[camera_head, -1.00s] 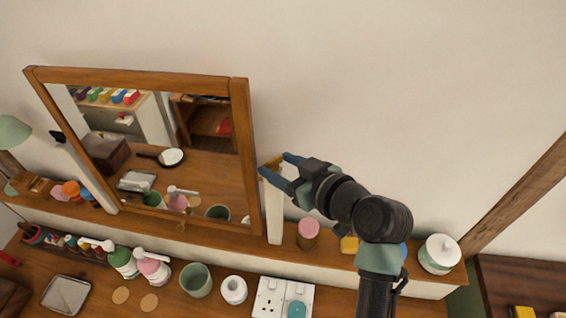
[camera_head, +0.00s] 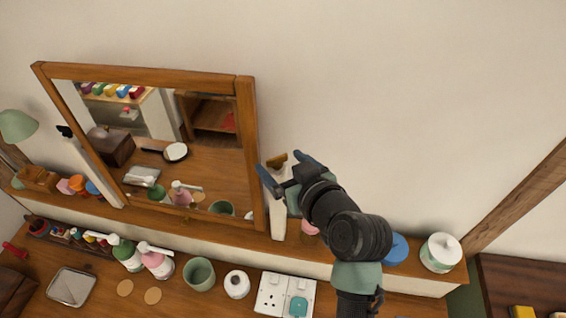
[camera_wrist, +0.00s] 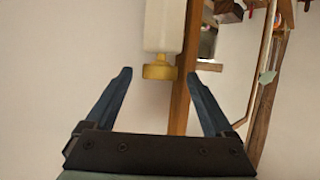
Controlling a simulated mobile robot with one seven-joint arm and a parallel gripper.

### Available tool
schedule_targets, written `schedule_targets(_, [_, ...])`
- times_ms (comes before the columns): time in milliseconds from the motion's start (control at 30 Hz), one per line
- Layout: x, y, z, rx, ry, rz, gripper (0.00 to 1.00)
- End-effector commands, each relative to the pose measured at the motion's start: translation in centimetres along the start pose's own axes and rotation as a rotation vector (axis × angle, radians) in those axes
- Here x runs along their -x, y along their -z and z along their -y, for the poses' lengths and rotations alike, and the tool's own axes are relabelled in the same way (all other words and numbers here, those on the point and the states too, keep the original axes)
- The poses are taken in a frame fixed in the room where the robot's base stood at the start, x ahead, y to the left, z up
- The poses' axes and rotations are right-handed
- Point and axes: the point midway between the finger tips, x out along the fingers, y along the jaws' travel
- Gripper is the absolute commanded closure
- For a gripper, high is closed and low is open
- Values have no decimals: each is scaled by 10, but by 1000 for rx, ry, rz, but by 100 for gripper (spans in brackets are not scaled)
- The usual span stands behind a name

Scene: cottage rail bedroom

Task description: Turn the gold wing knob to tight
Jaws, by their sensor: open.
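The gold wing knob (camera_head: 277,160) sits at the top of a white post (camera_head: 278,213) just right of the mirror frame (camera_head: 247,150). In the wrist view the knob (camera_wrist: 160,68) is at the end of the white post (camera_wrist: 165,25), ahead of and between my fingertips. My gripper (camera_head: 290,160) is open, its two blue fingers on either side of the knob in the head view. In the wrist view my gripper (camera_wrist: 163,72) shows a wide gap with clear space beside the knob. I cannot tell whether a finger touches it.
The mirror's wooden frame stands close on the left of the knob. A shelf below holds a pink-lidded jar (camera_head: 309,230), a blue lid (camera_head: 396,247) and a white lidded pot (camera_head: 440,252). The wall to the upper right is clear.

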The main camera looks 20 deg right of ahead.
Motion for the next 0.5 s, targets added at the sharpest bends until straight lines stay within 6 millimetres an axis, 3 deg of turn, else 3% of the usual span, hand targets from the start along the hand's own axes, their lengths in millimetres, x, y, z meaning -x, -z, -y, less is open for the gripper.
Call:
schedule_targets(267, [8, -1, 0, 0, 0, -2, 12])
schedule_targets(500, [48, -3, -1, 1, -3, -3, 12])
